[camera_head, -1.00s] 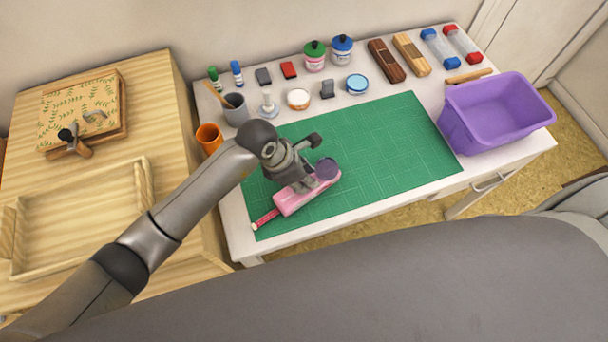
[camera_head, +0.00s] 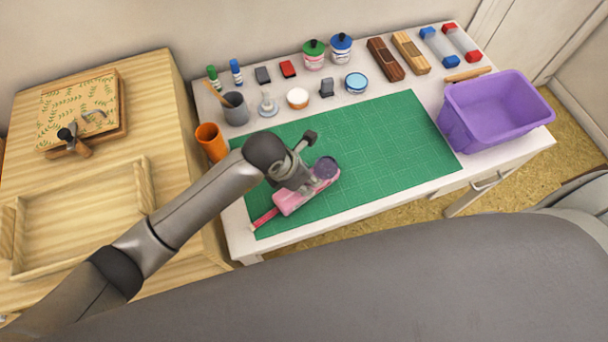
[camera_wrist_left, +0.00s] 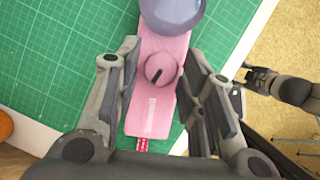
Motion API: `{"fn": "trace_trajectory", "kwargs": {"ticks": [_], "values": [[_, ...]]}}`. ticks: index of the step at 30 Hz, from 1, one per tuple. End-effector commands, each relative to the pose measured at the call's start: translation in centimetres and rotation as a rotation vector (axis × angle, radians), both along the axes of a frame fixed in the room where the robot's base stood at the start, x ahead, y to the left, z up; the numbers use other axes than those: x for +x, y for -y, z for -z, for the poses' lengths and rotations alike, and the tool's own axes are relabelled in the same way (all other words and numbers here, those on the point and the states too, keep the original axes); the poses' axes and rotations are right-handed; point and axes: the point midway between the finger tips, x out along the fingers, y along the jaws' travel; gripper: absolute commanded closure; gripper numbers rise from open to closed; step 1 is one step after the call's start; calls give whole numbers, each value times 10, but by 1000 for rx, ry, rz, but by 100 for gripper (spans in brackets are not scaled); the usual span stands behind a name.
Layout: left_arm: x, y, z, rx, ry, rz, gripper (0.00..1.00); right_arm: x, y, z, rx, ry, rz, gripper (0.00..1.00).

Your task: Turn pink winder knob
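The pink winder (camera_head: 290,202) lies on the green mat, with a greyish-purple round part at its far end and a pink-red tape strip (camera_head: 264,218) at its near end. In the left wrist view, its round pink knob (camera_wrist_left: 160,70) carries a dark slot mark, tilted. My left gripper (camera_wrist_left: 163,62) is open, its fingers either side of the winder body and knob. A gap shows beside the knob on both sides. In the head view my left gripper (camera_head: 304,180) is over the winder and hides the knob. A dark jointed part (camera_wrist_left: 280,87) at the right may be my right gripper.
The green cutting mat (camera_head: 390,145) is otherwise clear. An orange cup (camera_head: 211,143) and a grey cup (camera_head: 236,112) stand left of it. Jars, stamps and blocks line the back. A purple bin (camera_head: 492,122) stands at the right.

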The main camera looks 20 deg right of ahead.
Motion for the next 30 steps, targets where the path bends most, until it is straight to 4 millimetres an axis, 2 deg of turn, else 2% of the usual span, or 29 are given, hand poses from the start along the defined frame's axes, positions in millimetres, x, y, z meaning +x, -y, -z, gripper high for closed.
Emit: {"fn": "trace_trajectory", "kwargs": {"ticks": [10,14,17,27,30], "values": [[0,0,0,0,-1,1,50,-1,5,0,-7,-2,-4,51],[0,-2,-7,-2,1,1,50,-1,6,0,-7,-2,-3,51],[-2,-7,-18,-1,2,1,50,-1,5,0,-6,-2,-2,51],[-10,-32,-82,-2,3,1,50,-1,3,0,-5,-1,-2,51],[-13,-37,-96,0,2,1,50,-1,3,0,-4,-1,-2,51]]}}
